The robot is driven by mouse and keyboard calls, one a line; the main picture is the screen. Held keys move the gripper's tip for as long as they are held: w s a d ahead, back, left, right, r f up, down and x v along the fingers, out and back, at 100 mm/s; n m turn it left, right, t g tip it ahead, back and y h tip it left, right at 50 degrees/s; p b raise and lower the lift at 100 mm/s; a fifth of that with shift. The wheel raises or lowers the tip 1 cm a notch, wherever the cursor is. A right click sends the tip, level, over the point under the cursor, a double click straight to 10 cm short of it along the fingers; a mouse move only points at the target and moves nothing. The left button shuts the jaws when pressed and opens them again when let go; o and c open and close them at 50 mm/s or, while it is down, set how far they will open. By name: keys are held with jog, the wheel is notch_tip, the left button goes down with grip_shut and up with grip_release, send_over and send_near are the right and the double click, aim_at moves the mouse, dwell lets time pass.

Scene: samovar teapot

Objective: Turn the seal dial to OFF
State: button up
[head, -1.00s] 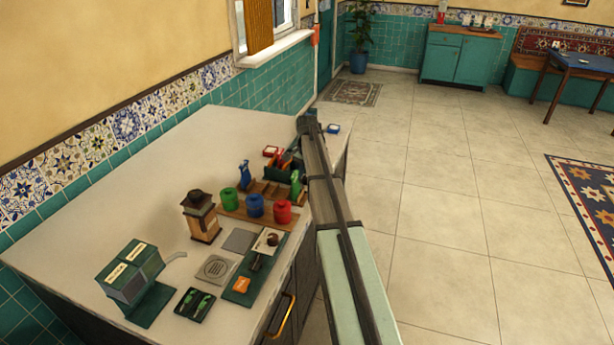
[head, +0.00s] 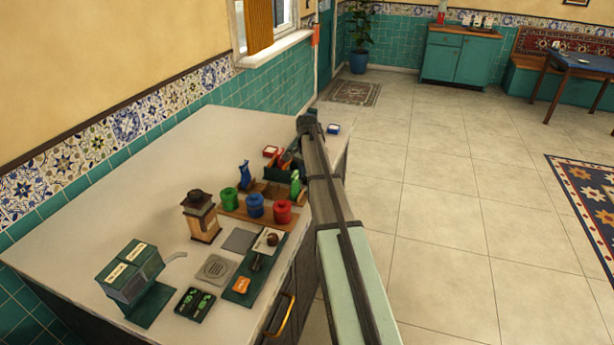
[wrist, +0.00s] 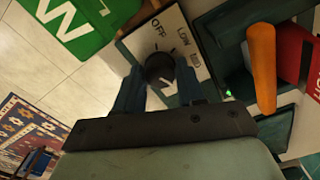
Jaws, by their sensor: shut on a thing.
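In the wrist view, the seal dial is a dark round knob (wrist: 159,68) on a pale plate (wrist: 178,33). The plate is printed with OFF, LOW and a third label that I cannot read surely. My gripper (wrist: 158,84) is shut on the knob, one dark finger on each side of it. A small light mark shows near the knob's lower edge; I cannot tell surely which label the dial points to. In the head view, my arm hides the fingertips and the held dial at the counter's far end.
In the wrist view, a green block (wrist: 78,20) marked W lies close at left. An orange handle (wrist: 262,65) and a red block (wrist: 297,55) stand close at right.

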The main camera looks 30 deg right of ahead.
jog(key=n, duration=0.6)
jog(key=shift+n, duration=0.4)
jog(key=n, duration=1.3)
jog(key=shift+n, duration=0.3)
jog(key=n, duration=0.6)
jog(key=shift+n, duration=0.3)
jog(key=o, duration=1)
